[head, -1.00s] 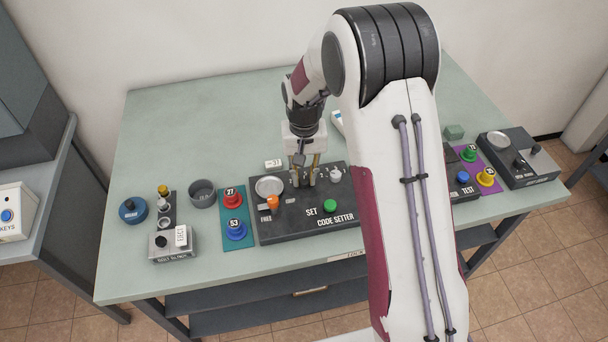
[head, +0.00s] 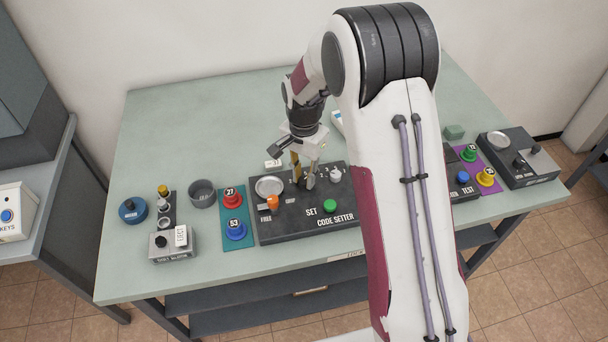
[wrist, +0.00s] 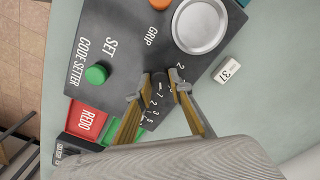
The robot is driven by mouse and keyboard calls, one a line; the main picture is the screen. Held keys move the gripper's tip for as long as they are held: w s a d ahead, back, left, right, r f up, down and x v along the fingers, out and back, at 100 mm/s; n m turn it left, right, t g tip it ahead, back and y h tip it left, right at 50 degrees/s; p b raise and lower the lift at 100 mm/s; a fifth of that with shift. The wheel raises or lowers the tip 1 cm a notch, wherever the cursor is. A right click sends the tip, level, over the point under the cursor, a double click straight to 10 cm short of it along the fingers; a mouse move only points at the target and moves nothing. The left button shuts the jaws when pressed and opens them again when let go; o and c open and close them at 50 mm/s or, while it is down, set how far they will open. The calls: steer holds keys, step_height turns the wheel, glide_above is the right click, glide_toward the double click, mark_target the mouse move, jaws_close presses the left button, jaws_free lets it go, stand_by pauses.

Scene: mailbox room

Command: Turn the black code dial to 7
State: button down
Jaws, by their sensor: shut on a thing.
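The black code dial (wrist: 158,84) sits on the dark code setter panel (wrist: 120,30), with white digits printed around it. My gripper (wrist: 160,92) is shut on the dial, one finger on each side of it in the wrist view. In the head view my gripper (head: 304,182) points down at the upper middle of the panel, and the fingers mostly hide the dial. Which digit the dial points to cannot be read. A green SET button (head: 330,206) is on the panel's front part.
The panel also carries a silver dish (head: 269,186), an orange knob (head: 272,202) and a pale knob (head: 335,174). A red button (head: 233,200) and a blue button (head: 236,230) stand to the left. A small 31 tag (wrist: 228,70) lies behind. The table's back left is clear.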

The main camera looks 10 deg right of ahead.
mark_target(304, 180)
stand_by(0.4)
steer(key=c, duration=1.8)
jaws_free()
steer(key=shift+r, duration=0.1)
steer(key=shift+r, duration=3.65)
